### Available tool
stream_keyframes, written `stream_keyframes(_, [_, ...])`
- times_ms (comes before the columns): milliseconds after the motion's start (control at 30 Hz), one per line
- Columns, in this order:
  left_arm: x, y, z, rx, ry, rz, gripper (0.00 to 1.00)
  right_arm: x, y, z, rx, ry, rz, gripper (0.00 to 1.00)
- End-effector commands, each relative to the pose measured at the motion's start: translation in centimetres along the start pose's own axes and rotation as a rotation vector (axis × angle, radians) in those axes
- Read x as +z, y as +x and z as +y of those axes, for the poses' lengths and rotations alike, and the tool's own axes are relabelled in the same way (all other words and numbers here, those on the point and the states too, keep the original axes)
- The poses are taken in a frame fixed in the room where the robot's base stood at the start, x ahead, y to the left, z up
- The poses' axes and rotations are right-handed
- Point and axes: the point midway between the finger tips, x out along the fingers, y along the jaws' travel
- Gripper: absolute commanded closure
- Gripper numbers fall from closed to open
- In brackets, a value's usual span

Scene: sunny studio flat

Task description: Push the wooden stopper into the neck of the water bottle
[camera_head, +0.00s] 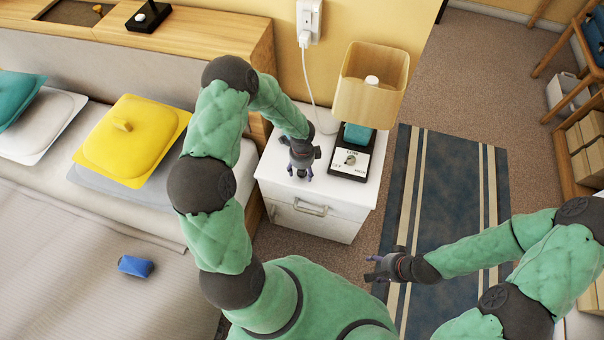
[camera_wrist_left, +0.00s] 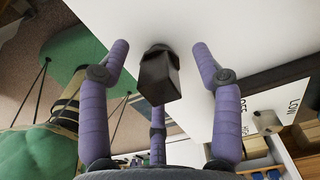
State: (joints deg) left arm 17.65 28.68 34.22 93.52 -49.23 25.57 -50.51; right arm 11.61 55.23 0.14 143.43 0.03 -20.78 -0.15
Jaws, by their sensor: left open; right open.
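I cannot make out a water bottle or a wooden stopper in either view. My left gripper (camera_head: 300,176) hangs over the white nightstand (camera_head: 275,165) with its fingers pointing down. In the left wrist view its purple fingers (camera_wrist_left: 158,62) are spread apart. A dark, block-like piece (camera_wrist_left: 158,82) shows between them; I cannot tell whether it is a separate object or part of the gripper. My right gripper (camera_head: 372,270) is open and empty in the air over the floor, near the striped rug.
A lamp with a wooden shade (camera_head: 370,85) and a black device with a lettered dial panel (camera_head: 350,162) stand right of my left gripper. The bed (camera_head: 60,270) carries cushions and a small blue object (camera_head: 136,266). A striped rug (camera_head: 445,170) lies at right.

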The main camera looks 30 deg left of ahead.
Motion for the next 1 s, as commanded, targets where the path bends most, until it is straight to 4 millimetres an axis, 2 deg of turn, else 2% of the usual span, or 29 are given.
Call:
stream_keyframes(67, [0.0,0.6,0.0,-0.001,-0.001,0.000,0.35,0.0,0.3,0.1,0.000,0.000,0.000,0.42])
stream_keyframes(267, [0.0,0.5,-0.1,-0.002,-0.001,0.000,0.35,0.0,0.2,0.1,0.000,0.000,0.000,0.42])
stream_keyframes(400, [0.0,0.5,-0.1,-0.001,-0.001,0.000,0.75,0.0,0.2,0.1,0.000,0.000,0.000,0.42])
stream_keyframes(433, [0.0,0.5,-0.1,-0.001,-0.001,0.000,0.80,0.0,0.2,0.1,0.000,0.000,0.000,0.42])
stream_keyframes(833, [0.0,0.4,0.0,-0.001,-0.001,0.000,0.80,0.0,0.1,0.1,0.000,0.000,0.000,0.42])
stream_keyframes(1000, [0.0,-0.5,-0.1,-0.002,-0.001,0.000,0.80,0.0,-0.4,-0.1,0.000,0.000,0.000,0.42])
